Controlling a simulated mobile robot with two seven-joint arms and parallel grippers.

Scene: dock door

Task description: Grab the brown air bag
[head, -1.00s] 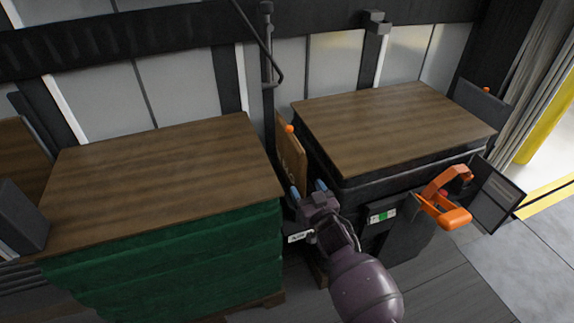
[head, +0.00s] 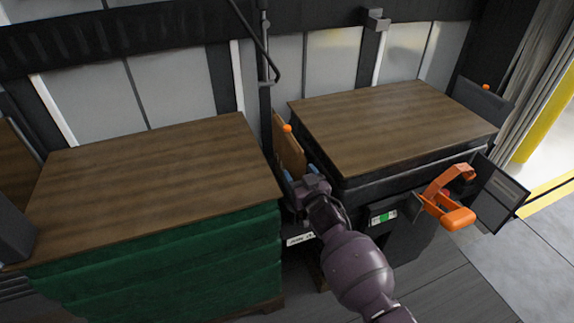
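The brown air bag (head: 290,150) stands upright as a thin panel in the narrow gap between two wood-topped loads. An orange valve (head: 287,128) sits at its upper edge. My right gripper (head: 300,173) is at the bag's lower part, with its two blue fingertips apart. It hides the bag's lower part, and I cannot tell whether the fingers touch it. My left gripper is not in view.
The left load (head: 150,180) has a wooden top and green sides. The right load (head: 390,125) has a wooden top and dark sides. An orange-handled tool (head: 447,203) and a dark panel (head: 497,187) are at the right. Open grey floor (head: 545,245) lies at far right.

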